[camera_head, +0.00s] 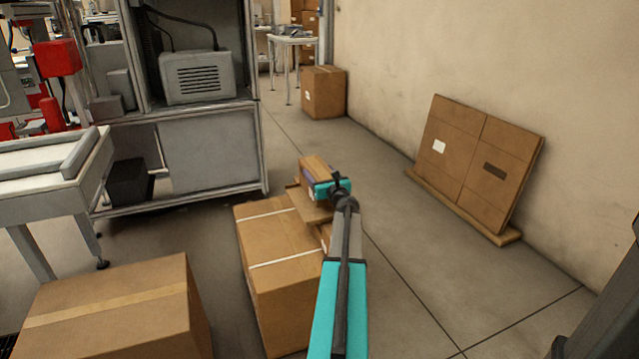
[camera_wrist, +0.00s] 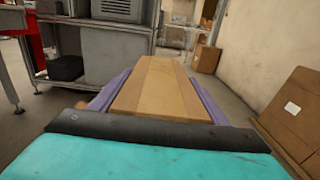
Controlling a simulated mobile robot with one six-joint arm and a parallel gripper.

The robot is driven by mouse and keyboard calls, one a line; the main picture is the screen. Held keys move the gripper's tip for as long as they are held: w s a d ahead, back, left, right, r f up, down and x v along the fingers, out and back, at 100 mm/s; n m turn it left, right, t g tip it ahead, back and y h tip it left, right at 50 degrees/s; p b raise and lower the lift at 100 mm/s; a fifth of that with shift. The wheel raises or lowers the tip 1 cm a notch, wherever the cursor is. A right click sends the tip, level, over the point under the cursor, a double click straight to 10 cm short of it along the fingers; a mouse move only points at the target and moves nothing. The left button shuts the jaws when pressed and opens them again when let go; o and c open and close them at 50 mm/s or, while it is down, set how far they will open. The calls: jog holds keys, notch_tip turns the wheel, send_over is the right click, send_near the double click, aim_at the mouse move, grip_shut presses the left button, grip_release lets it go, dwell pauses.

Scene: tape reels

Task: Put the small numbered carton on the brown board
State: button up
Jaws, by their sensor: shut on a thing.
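My gripper (camera_head: 318,176) is shut on the small carton (camera_head: 314,164), a tan box with a lighter tape strip along its top. In the wrist view the carton (camera_wrist: 158,88) fills the space between the two purple fingers. No number on it can be made out. A flat brown board (camera_head: 311,208) shows just below my gripper, by the far end of a large taped carton; my arm hides part of it. The held carton appears over the board's far part. I cannot tell whether the two touch.
The large taped carton (camera_head: 280,255) stands below and left of my arm, with another carton (camera_head: 115,310) at the lower left. A grey machine cabinet (camera_head: 213,150) stands left. Flattened cardboard (camera_head: 478,160) leans on the right wall. Floor right of my arm is clear.

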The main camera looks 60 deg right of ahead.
jog(key=shift+f+b, duration=0.65)
jog(key=shift+f, duration=1.05)
jog(key=shift+f, duration=0.15)
jog(key=o, duration=1.5)
jog(key=shift+c, duration=0.2)
jog(key=shift+s+a, duration=0.1)
jog(key=shift+s, duration=0.05)
jog(key=shift+p+v, duration=0.65)
jog(key=shift+v, duration=5.2)
jog(key=shift+s, duration=0.1)
